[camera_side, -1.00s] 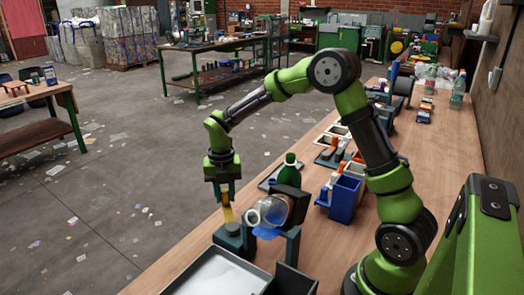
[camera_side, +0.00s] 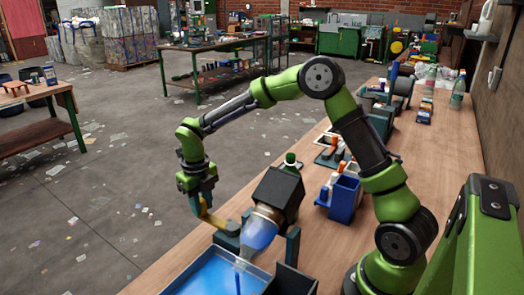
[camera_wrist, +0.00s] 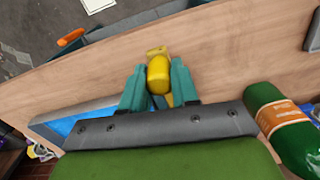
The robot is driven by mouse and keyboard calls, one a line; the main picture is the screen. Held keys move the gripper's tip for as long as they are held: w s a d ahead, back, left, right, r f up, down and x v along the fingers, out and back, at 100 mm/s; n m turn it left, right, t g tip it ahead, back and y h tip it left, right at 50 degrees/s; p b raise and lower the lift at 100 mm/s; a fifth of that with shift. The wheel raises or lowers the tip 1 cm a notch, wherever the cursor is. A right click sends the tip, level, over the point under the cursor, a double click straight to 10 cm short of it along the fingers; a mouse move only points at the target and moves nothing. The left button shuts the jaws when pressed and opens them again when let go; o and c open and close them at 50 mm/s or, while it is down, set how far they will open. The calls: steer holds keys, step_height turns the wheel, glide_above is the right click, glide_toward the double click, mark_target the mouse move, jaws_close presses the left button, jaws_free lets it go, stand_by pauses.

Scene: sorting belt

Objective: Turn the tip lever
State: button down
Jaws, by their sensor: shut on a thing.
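My gripper (camera_side: 203,205) is shut on the yellow tip lever (camera_side: 214,220), which leans left at the bench's left edge in the side view. In the wrist view, the teal fingers of my gripper (camera_wrist: 158,82) stand either side of the lever's yellow knob (camera_wrist: 158,72). A clear container (camera_side: 262,228) with blue liquid hangs in a dark tipping cradle (camera_side: 279,193), tilted mouth down. A blue stream falls from it into the shallow tray (camera_side: 262,270), whose bottom is covered in blue. The lever's lower end is partly hidden.
A dark open bin (camera_side: 292,282) stands right of the tray. A blue box (camera_side: 344,200) and small items stand further right. A green bottle (camera_wrist: 285,130) is close to my wrist at lower right in the wrist view. The bench's left edge is near my gripper.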

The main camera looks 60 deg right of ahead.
steer(key=shift+a, duration=0.35)
steer(key=c, duration=0.8)
jaws_free()
steer(key=shift+d, duration=0.1)
steer(key=shift+c, duration=0.2)
steer(key=shift+r, duration=0.1)
step_height(320, 180, up, 10)
steer(key=shift+f, duration=0.15)
steer(key=shift+a+r+n, duration=0.2)
steer(key=shift+r+n, duration=0.1)
steer(key=shift+r, duration=0.1)
steer(key=shift+d+r, duration=0.15)
steer(key=shift+r, duration=0.55)
steer(key=shift+f, duration=0.1)
